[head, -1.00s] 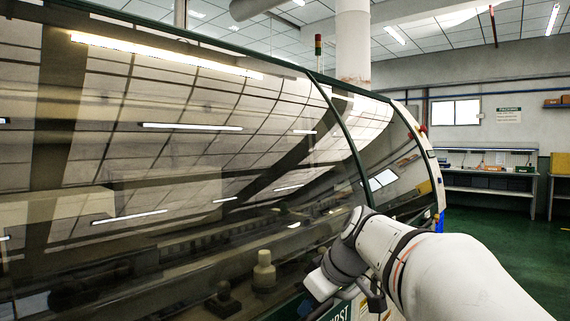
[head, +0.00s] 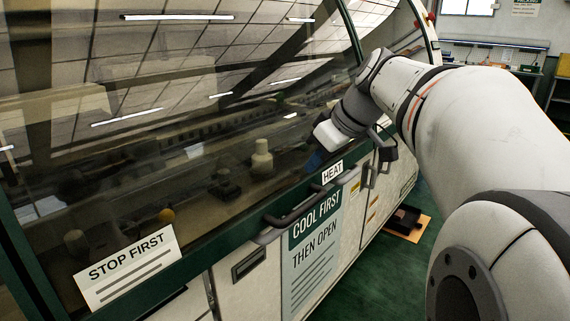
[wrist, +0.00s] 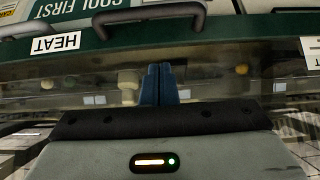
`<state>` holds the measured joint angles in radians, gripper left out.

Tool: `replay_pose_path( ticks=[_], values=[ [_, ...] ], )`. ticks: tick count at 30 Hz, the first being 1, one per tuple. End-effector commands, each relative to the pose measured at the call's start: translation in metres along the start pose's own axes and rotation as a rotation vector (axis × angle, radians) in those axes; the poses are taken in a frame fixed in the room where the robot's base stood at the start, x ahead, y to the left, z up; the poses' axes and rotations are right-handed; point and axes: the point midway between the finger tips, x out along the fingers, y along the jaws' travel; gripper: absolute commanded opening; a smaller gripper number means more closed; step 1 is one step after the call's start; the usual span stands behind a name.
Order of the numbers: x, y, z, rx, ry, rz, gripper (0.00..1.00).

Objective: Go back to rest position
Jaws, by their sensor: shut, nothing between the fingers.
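My gripper (head: 314,160) is in front of the glass hood of the wave solder machine, near the "HEAT" label, with my white arm reaching in from the right. In the wrist view my gripper's blue fingers (wrist: 158,84) are together with nothing held between them. The machine's dark handle (head: 305,212) is below the gripper, apart from it, and shows at the top of the wrist view. The glass hood (head: 150,130) is down.
A "STOP FIRST" sign (head: 128,268) is on the hood's lower left. A "COOL FIRST THEN OPEN" sign (head: 313,250) is on the front panel. A dark object on an orange mat (head: 407,224) lies on the green floor. A workbench (head: 500,62) stands at the back right.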

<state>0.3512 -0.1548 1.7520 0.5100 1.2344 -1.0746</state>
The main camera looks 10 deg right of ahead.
Motion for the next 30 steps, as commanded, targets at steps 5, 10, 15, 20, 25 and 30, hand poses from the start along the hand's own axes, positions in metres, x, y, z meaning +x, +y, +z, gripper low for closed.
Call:
replay_pose_path(
  ticks=[5,10,15,20,25,30],
  values=[
    [-0.029,0.000,-0.001,0.001,0.001,0.001,0.00],
    [-0.039,-0.004,-0.001,0.012,-0.009,-0.001,0.00],
    [-0.041,-0.031,0.005,0.137,-0.091,0.008,0.00],
    [-0.039,-0.074,0.030,0.321,-0.217,0.064,0.00],
    [-0.039,-0.114,0.067,0.466,-0.309,0.155,0.00],
    [-0.038,-0.137,0.097,0.545,-0.346,0.224,0.00]
  ],
)
